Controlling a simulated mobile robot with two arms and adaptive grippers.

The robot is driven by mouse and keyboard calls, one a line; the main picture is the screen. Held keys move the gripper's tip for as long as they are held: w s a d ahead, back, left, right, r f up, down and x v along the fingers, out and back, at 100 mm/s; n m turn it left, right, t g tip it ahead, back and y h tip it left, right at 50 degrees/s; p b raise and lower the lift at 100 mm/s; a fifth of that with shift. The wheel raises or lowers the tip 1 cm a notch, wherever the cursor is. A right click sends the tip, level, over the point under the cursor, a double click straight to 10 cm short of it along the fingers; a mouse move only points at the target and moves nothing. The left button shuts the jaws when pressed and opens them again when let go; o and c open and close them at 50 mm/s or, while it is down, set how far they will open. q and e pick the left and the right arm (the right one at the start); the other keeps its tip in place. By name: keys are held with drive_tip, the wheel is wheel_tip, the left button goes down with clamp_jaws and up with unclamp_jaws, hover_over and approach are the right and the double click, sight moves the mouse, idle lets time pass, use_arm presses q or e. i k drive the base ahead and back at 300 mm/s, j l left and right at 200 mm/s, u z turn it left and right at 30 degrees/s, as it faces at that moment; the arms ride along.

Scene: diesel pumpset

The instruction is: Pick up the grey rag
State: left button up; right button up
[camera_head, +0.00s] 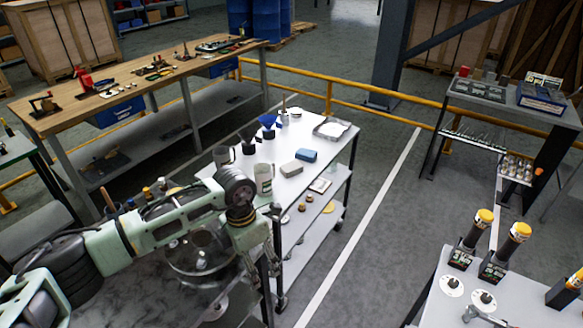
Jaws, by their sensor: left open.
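A grey folded rag (292,168) lies flat on the white top of a cart (328,148), near its right edge. A blue folded cloth (306,155) lies just behind it. My left gripper (270,282) hangs pointing down at the near end of the cart, in front of and below the rag in the picture. It is open, apart from the rag, and I see nothing between its fingers. My right gripper is not in view.
A white container (264,178), dark funnels, a blue funnel (268,121) and a metal tray (332,128) share the cart top. A wooden workbench (150,84) stands behind left. A table (515,300) with yellow-topped cylinders stands front right. Open floor lies between.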

sight(289, 169)
drive_tip(key=i+l, duration=0.15)
drive_tip(key=i, duration=0.35)
drive_tip(key=i+l, duration=0.15)
drive_tip(key=i, duration=0.35)
drive_tip(key=i+l, duration=0.1)
drive_tip(key=i, duration=0.35)
drive_tip(key=i+l, duration=0.15)
drive_tip(key=i, duration=0.35)
